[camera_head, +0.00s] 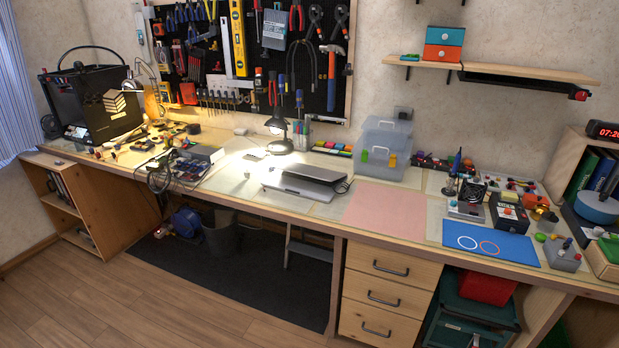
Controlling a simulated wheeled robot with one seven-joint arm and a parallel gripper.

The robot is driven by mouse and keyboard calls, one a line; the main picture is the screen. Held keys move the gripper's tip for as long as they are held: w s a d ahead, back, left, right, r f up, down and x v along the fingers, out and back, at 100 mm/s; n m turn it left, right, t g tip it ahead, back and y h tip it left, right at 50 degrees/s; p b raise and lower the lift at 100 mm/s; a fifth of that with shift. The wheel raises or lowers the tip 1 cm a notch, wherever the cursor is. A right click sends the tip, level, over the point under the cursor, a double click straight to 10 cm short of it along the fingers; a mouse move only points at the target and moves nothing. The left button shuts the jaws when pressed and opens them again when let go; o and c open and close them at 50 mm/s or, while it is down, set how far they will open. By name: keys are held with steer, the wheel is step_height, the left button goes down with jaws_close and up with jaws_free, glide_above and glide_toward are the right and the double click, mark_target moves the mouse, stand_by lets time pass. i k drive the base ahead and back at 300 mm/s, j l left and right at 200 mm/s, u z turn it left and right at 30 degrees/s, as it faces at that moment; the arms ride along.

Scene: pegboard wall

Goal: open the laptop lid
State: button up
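The laptop (306,183) lies on the long workbench, a little right of the lamp and left of the pink mat. It is a flat grey slab, and its lid looks shut or nearly so. A dark edge shows along its right side. My gripper is not in view, so nothing is seen touching the laptop.
The bench (325,210) has a clear strip in front of the laptop. A lit desk lamp (278,130) stands behind it. Electronics and loose tools crowd the left. Drawers (385,292) are below.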

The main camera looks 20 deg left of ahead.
mark_target(328, 175)
steer(key=i+u, duration=0.2)
steer(key=i, duration=0.25)
steer(key=i+u, duration=0.2)
steer(key=i, duration=0.3)
steer(key=i+u, duration=0.25)
steer(key=i, duration=0.2)
steer(key=i+l+u, duration=0.2)
steer(key=i, duration=0.25)
steer(key=i+l+u, duration=0.2)
steer(key=i+l, duration=0.1)
steer(key=i, duration=0.1)
